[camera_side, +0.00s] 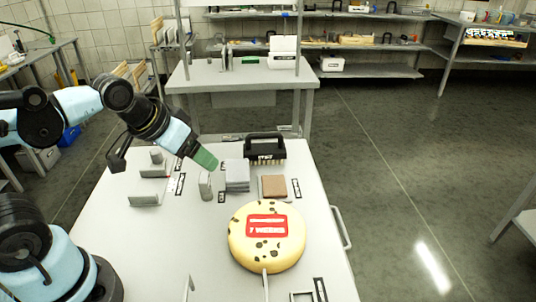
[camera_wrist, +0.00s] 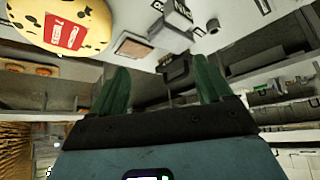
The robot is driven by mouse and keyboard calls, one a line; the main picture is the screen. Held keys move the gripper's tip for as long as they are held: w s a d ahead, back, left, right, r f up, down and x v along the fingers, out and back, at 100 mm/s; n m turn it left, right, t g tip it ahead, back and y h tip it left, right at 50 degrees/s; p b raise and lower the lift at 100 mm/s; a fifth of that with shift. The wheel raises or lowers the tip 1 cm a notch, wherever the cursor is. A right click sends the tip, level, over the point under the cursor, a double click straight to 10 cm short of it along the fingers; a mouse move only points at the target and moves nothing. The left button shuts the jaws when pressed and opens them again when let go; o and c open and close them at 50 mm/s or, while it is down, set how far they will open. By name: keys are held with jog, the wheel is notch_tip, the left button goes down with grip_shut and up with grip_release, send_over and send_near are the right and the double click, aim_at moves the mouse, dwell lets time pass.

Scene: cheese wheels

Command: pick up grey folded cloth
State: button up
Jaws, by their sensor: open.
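A grey folded cloth (camera_side: 237,175) lies as a small square stack on the white table, left of a brown square block. In the wrist view, a grey stack that looks like the cloth (camera_wrist: 178,15) is at the top edge, beyond the fingertips. My gripper (camera_side: 207,160) is above the table, just left of the cloth and apart from it, with its green fingers tilted down to the right. In the wrist view my gripper (camera_wrist: 162,78) has its two green fingers wide apart, with nothing between them.
A black-handled brush (camera_side: 265,150) stands behind the cloth, and the brown block (camera_side: 274,187) is to its right. A spotted cheese wheel (camera_side: 266,237) with a red label is in front. A grey upright block (camera_side: 205,186) stands close left. Grey metal brackets (camera_side: 145,200) are farther left.

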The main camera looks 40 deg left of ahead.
jog(key=w+r+n+g, duration=0.2)
jog(key=w+n+g, duration=0.15)
jog(key=w, duration=0.25)
jog(key=n+g, duration=0.3)
jog(key=n, duration=0.2)
send_over(237, 169)
notch_tip(237, 169, down, 4)
notch_tip(237, 169, down, 12)
jog(key=shift+d+f, duration=0.1)
jog(key=shift+c, duration=0.4)
jog(key=c, duration=0.6)
jog(key=shift+c, duration=0.2)
